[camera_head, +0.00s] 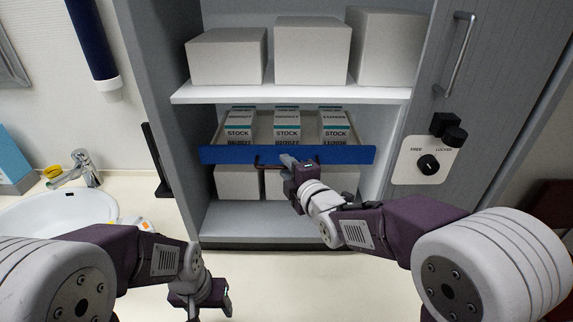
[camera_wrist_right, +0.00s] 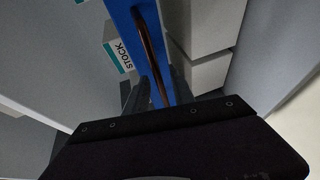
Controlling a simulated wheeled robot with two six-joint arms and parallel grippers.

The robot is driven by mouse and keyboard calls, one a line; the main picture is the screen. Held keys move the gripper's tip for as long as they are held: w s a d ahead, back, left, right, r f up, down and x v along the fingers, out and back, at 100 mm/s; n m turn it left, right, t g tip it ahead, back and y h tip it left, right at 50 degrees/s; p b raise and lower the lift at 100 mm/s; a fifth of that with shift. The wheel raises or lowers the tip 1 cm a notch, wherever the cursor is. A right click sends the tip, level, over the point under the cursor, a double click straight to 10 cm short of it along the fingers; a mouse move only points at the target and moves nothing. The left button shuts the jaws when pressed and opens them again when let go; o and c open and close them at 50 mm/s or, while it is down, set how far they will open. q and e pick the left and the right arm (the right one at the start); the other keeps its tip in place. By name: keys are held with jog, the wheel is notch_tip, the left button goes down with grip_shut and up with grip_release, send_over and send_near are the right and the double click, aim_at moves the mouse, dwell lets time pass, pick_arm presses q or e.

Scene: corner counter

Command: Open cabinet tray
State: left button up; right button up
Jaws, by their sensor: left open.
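The cabinet tray has a blue front (camera_head: 225,154) with a dark reddish bar handle (camera_head: 262,164). It stands partly out of the open cabinet below the upper shelf, and stock boxes show inside it. My right gripper (camera_head: 290,163) is at the handle, with its fingers on both sides of the bar. In the right wrist view the handle (camera_wrist_right: 150,45) runs between the fingers (camera_wrist_right: 160,92), beside the blue front (camera_wrist_right: 124,18).
White boxes (camera_head: 312,52) stand on the upper shelf (camera_head: 290,95), and more sit below the tray. The open cabinet door (camera_head: 480,90) at right carries a knob panel (camera_head: 425,160) marked FREE and LOCKED. A sink (camera_head: 60,210) with a tap is at left.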

jog(key=shift+w, duration=0.2)
grip_shut()
jog(key=shift+f, duration=0.1)
dwell(1.2)
